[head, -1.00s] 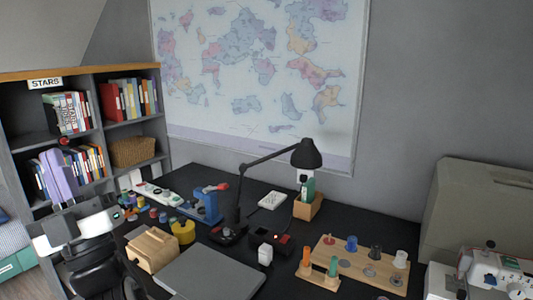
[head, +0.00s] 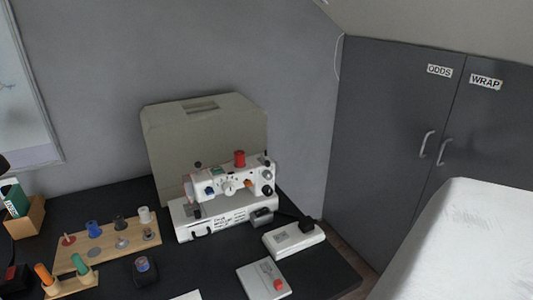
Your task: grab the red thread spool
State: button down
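A red thread spool (head: 239,159) stands upright on top of the white sewing machine (head: 215,212), at the back of the black desk. Nothing hides it in the head view. A small red piece (head: 68,240) also sits at the left end of the wooden spool rack (head: 108,262); it is too small to tell whether it is a spool. My gripper is not in view.
The rack holds blue (head: 93,229), black (head: 119,223) and white (head: 144,215) spools. Orange (head: 44,274) and green (head: 83,267) ones stand in front. A beige case (head: 200,135) is behind the machine. A white box with a red button (head: 263,279) lies in front.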

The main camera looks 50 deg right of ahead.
aim_at(239, 159)
jog(key=z, duration=1.15)
